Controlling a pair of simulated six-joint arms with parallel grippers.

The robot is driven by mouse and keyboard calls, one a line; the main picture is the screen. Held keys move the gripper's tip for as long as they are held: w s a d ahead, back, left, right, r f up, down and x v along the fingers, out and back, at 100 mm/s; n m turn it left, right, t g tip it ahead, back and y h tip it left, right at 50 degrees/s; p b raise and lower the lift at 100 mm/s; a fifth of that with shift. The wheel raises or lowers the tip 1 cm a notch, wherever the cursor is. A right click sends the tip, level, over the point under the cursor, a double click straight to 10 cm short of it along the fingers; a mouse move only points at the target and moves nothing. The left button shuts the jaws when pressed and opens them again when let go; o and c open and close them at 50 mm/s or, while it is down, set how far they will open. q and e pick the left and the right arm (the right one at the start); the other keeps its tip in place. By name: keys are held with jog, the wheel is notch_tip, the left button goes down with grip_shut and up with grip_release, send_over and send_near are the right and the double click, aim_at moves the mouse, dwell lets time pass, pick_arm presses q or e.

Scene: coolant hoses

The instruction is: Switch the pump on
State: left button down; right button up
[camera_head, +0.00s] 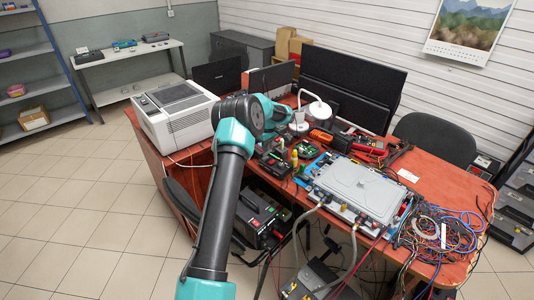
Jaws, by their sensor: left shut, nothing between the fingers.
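My left arm rises from the bottom and bends over the red-brown workbench (440,185). My left gripper (284,142) is small, shut and empty, partly hidden behind my wrist, above the small devices at the bench's near left part. A grey cold plate or enclosure (355,188) lies on the bench, with coolant hoses (303,228) running down from its front edge. A dark unit (318,282) stands low at the hoses' lower ends; it may be the pump, but I cannot make out its switch. My right gripper is not in view.
A black box with red and green parts (262,215) stands below the bench. A white printer-like machine (178,115) is at its left. Tangled cables (440,235) cover the right front. Monitors (352,85) stand behind, and a chair (435,138) is at the back right.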

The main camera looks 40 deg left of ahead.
aim_at(267, 157)
pick_arm(q)
notch_tip(267, 157, up, 10)
jog(key=shift+w, duration=0.3)
jog(key=shift+a, duration=0.1)
